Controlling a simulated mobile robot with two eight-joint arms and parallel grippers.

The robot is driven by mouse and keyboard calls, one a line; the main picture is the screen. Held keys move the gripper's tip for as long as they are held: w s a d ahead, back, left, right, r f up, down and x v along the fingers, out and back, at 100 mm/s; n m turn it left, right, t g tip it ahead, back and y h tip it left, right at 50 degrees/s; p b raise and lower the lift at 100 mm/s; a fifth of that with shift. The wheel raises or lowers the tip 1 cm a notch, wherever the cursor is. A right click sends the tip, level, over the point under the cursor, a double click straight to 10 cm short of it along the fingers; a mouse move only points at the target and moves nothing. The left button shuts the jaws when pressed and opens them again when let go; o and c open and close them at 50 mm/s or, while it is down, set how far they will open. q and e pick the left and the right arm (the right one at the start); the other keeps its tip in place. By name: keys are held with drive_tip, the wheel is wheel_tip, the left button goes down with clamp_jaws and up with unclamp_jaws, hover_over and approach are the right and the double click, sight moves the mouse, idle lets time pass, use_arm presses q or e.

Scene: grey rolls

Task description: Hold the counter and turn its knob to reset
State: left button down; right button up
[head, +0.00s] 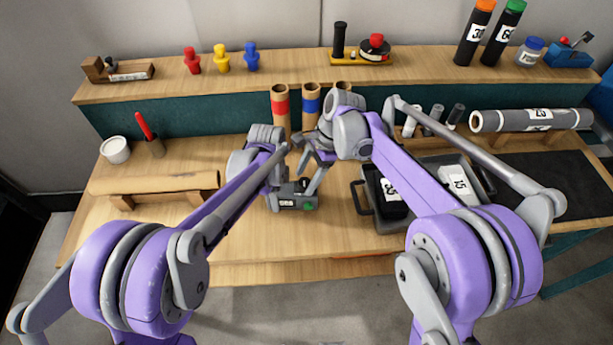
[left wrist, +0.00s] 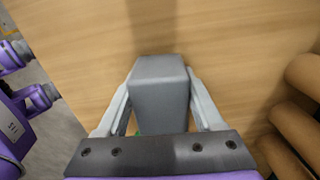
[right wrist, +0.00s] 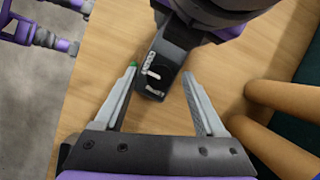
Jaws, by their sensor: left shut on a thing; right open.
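The counter (head: 290,203) is a small dark grey box with a number display and a green button on its front; it is at the middle of the bench in the head view. My left gripper (left wrist: 160,76) is shut on its grey body (left wrist: 160,95), one finger on each side. My right gripper (right wrist: 160,73) is open over one end of the counter (right wrist: 172,48), its fingers apart on either side. In the head view the arms hide much of the counter's top.
Cardboard tubes with coloured bands (head: 280,105) stand close behind the counter. A grey tray (head: 363,205) with black and white containers is just right. A long brown roll (head: 155,183) lies on a stand to the left. The bench front is clear.

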drive_tip(key=shift+f, duration=0.1)
clamp_jaws()
idle(0.4)
drive_tip(key=shift+n, duration=0.4)
drive_tip(key=n+g, duration=0.1)
drive_tip(key=n, duration=0.2)
drive_tip(key=shift+w+h, duration=0.15)
drive_tip(key=shift+h, duration=0.15)
drive_tip(key=n+g+h, duration=0.1)
drive_tip(key=n, duration=0.2)
drive_tip(key=shift+a+n, duration=0.15)
drive_tip(key=shift+n, duration=0.25)
drive_tip(key=n+h, duration=0.1)
drive_tip(key=n, duration=0.2)
drive_tip(key=shift+a+g, duration=0.1)
drive_tip(key=shift+g, duration=0.3)
drive_tip(key=shift+n+h, duration=0.8)
drive_tip(key=shift+n, duration=1.1)
